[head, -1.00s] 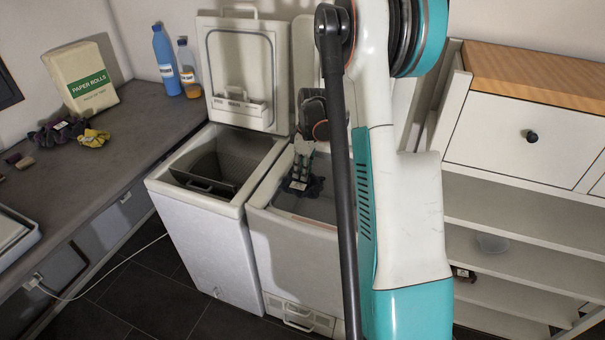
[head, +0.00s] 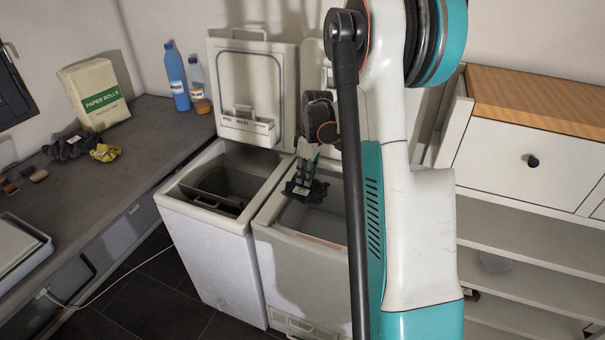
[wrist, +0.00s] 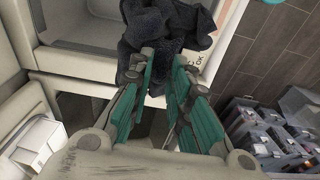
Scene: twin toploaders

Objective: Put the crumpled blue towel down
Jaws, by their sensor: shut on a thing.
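The crumpled towel (head: 307,191) is a dark navy, nearly black bundle. My gripper (head: 305,177) is shut on it, and it hangs below the fingertips over the opening of the right toploader (head: 300,268), near its left rim. In the wrist view the towel (wrist: 168,28) bunches beyond the teal-padded fingers of my gripper (wrist: 160,66), in front of a pale machine rim. The left toploader (head: 208,258) stands beside it with its lid up and a dark drum showing. My arm hides the right part of the right toploader.
A white shelf unit (head: 520,235) stands at right. A cable crosses the dark floor.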

